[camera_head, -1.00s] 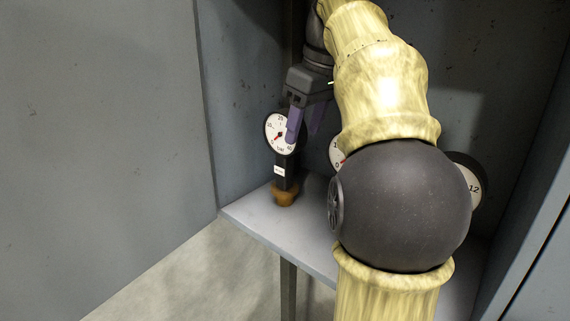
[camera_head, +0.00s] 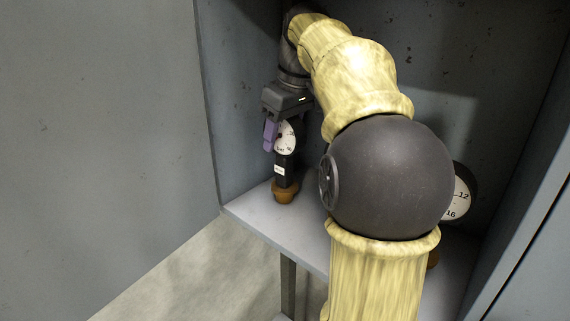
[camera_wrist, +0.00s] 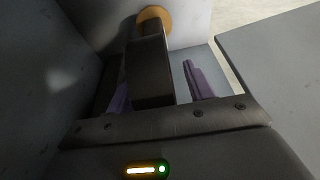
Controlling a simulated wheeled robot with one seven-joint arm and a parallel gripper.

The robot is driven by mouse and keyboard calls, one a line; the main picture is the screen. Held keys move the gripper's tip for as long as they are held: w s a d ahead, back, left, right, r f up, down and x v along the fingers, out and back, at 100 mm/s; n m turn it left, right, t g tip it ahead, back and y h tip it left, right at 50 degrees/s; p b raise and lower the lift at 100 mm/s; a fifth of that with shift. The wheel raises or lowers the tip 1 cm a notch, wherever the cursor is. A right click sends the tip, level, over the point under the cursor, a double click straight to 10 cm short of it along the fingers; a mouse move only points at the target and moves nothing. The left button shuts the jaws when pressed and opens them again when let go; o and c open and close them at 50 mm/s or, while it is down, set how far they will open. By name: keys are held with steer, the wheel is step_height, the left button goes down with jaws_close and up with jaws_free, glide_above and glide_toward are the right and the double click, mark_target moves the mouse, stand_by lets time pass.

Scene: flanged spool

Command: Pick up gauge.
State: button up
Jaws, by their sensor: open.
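A gauge (camera_head: 286,138) with a white round dial, a black stem with a white label and an orange-brown base stands upright on the grey shelf (camera_head: 252,216), near its left end. The jaws are open, and a gap shows beside the right finger.
A second gauge (camera_head: 461,196) with a larger dial stands at the right, partly hidden behind my arm. The shelf is inside a grey cabinet with a wall (camera_head: 235,100) close on the left. The shelf's front left part is clear.

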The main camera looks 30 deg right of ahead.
stand_by(0.4)
jaws_close()
steer(key=shift+w, duration=0.1)
steer(key=shift+d, duration=0.15)
steer(key=shift+a, duration=0.2)
stand_by(0.3)
steer(key=shift+d, duration=0.1)
stand_by(0.4)
